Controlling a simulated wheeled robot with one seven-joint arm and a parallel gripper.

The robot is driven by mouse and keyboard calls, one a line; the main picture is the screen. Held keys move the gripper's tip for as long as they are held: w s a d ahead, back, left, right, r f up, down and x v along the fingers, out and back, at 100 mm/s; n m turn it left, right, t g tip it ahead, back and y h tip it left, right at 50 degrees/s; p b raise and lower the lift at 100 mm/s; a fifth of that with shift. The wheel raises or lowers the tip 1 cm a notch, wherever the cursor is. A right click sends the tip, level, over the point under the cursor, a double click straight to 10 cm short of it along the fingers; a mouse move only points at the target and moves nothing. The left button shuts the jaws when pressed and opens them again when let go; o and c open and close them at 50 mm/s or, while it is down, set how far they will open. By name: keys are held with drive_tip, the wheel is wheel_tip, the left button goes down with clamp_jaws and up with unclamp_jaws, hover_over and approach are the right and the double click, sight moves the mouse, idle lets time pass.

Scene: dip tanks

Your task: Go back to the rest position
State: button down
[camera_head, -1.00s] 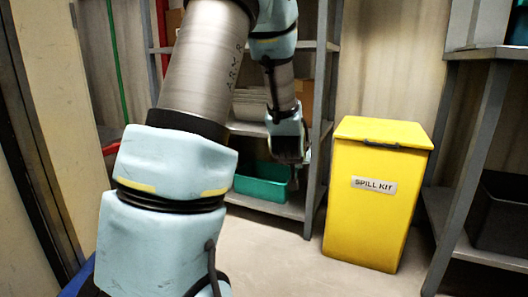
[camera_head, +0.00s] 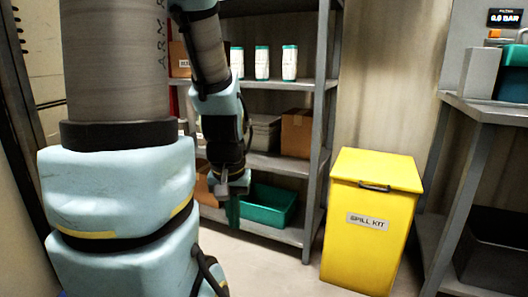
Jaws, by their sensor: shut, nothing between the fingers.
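My arm (camera_head: 120,190), pale blue and grey, fills the left of the view. Its far end hangs down in front of the shelf rack, and my gripper (camera_head: 232,188) points downward at its tip. The gripper is small and dark here, shut and empty. It is just left of the green bin on the low shelf in the picture; I cannot tell the gap in depth.
A grey shelf rack (camera_head: 326,110) stands behind, with white canisters (camera_head: 262,62), a cardboard box (camera_head: 296,133) and a green bin (camera_head: 270,206). A yellow spill kit box (camera_head: 368,225) stands on the floor. A grey bench (camera_head: 490,112) is at right. Some floor is clear.

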wheel_tip(320, 180, up, 28)
drive_tip(key=p, duration=2.5)
drive_tip(key=shift+f, duration=0.15)
